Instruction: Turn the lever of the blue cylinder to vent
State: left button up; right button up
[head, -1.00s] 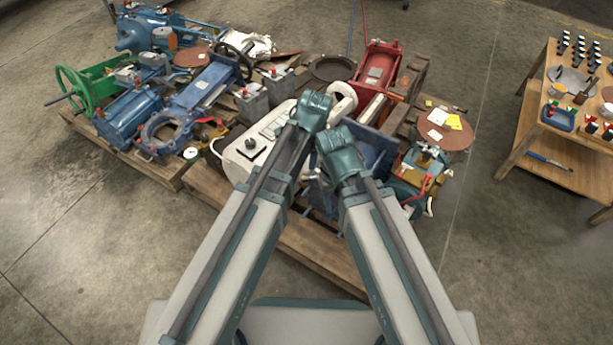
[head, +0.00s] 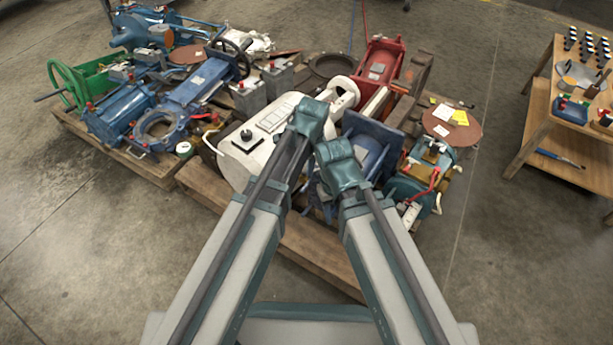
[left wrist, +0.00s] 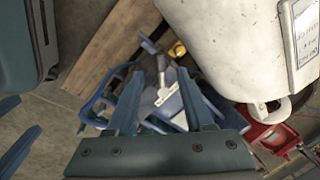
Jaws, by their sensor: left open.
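The blue cylinder (head: 372,148), with a square end flange, lies on the front pallet just beyond my arms in the head view. My arms hide its near left part. In the left wrist view, blue parts (left wrist: 205,106) and a slim grey piece that may be the lever (left wrist: 161,72) show beyond and between the fingers. A small white label is beside it. I cannot tell the lever's setting. My left gripper (left wrist: 160,82) is open and empty, its fingers on either side of that piece, apparently above it. In the head view it is mostly hidden behind my arms. My right gripper cannot be made out clearly.
A white tank (head: 250,150) lies close left of the cylinder. A teal pump with red hose (head: 425,178) sits at its right, a red cylinder (head: 380,62) behind. A left pallet (head: 150,166) carries blue machines. A wooden table (head: 540,118) stands right. Front floor is clear.

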pick_arm(q)
jog(key=f+b, duration=0.2)
jog(key=f, duration=0.1)
jog(key=f+b, duration=0.1)
jog(key=shift+w+a+f, duration=0.15)
jog(key=shift+w+f, duration=0.05)
jog(key=shift+w, duration=0.15)
jog(key=shift+c, duration=0.2)
grip_shut()
dwell(1.0)
